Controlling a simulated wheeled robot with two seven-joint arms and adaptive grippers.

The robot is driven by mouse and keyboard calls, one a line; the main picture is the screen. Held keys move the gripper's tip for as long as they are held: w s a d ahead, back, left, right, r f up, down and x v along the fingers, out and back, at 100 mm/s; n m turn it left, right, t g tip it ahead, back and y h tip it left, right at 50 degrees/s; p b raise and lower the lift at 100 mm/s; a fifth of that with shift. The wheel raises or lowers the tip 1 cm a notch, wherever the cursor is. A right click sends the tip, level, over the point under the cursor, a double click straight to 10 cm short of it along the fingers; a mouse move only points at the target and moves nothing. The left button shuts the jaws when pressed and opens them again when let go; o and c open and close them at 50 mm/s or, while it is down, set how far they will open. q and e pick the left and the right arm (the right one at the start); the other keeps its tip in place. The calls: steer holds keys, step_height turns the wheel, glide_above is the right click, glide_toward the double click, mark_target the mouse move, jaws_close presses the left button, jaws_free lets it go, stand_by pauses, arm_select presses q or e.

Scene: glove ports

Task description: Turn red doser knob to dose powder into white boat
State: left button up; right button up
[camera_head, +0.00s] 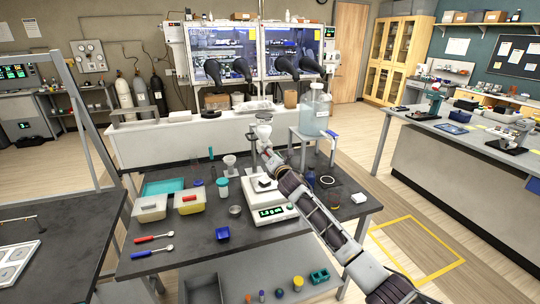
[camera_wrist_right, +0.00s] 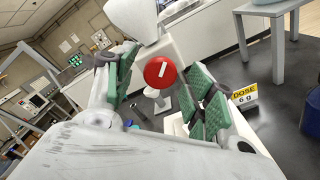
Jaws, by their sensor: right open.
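The red doser knob (camera_wrist_right: 160,72), with a white line across its face, shows between the fingers of my right gripper (camera_wrist_right: 164,88) in the right wrist view. The green-padded fingers stand apart on either side of it, and I see no contact. In the head view my right gripper (camera_head: 268,157) is at the white doser (camera_head: 264,131) and hides the knob. Below it, a balance (camera_head: 271,213) with a lit green display stands on the dark table. A small white boat (camera_head: 264,182) appears to sit on the balance, partly dark and hard to make out. My left gripper is not in view.
A "DOSE 6 g" sign (camera_wrist_right: 243,97) stands right of the fingers. A grey stand (camera_head: 300,135) with a clear carboy (camera_head: 314,110) is close to the right.

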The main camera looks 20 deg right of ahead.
stand_by(0.3)
steer(key=c, duration=1)
steer(key=shift+m, duration=0.5)
steer(key=m+p, duration=0.2)
steer(key=m, duration=2)
steer(key=shift+f+m, duration=0.15)
steer(key=shift+m, duration=0.25)
